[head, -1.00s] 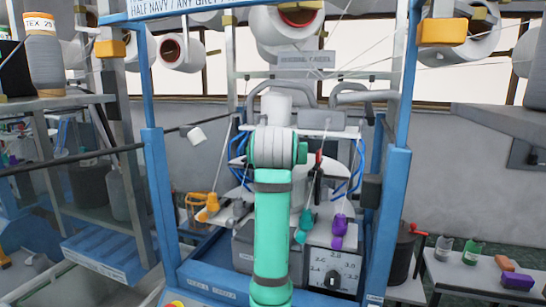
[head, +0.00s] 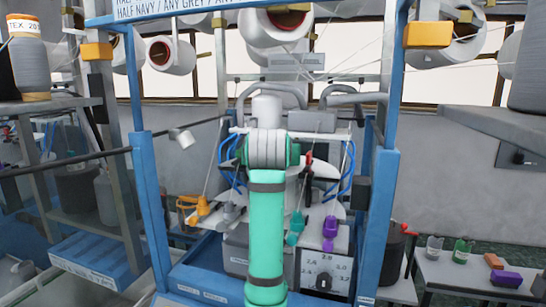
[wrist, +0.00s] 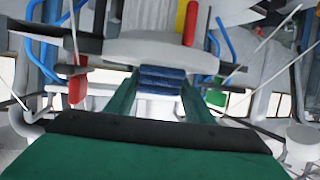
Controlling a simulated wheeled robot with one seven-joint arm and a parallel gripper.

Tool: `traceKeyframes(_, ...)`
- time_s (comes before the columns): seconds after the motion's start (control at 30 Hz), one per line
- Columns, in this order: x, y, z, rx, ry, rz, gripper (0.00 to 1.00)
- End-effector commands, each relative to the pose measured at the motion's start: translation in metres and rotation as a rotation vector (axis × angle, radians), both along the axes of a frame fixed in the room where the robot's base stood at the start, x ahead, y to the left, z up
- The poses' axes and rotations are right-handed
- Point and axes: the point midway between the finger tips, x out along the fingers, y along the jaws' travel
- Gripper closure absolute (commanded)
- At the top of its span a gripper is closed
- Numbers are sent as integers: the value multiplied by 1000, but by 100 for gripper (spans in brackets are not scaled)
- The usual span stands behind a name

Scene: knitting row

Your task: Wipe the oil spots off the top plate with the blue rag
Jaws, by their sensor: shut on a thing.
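My gripper (wrist: 160,90) shows in the wrist view with its two green fingers shut on the folded dark blue rag (wrist: 161,76). The rag sits between the fingertips, just below a pale rounded plate (wrist: 158,50) in the picture. I cannot tell whether they touch. In the head view, a white round plate (head: 322,168) shows on the machine behind my green arm, partly covered by it. I cannot tell for sure that this is the top plate. My gripper and the rag are hidden by the arm there. No oil spots can be made out.
Blue uprights (head: 375,215) frame the machine on both sides. Thin yarns, blue tubes (head: 347,168) and a red-and-black part (head: 306,165) crowd the plate. Orange (head: 203,205), teal (head: 296,222) and purple (head: 330,228) pieces hang in front. A side table (head: 450,270) holds jars and blocks.

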Motion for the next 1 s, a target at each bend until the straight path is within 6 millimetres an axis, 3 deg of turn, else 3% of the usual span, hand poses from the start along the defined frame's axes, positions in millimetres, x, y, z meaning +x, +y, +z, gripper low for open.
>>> traceKeyframes(0.37, -15, -8, -3, 0, 5, -15, 70)
traceKeyframes(1.0, 24, -5, -2, 0, 5, 3, 70)
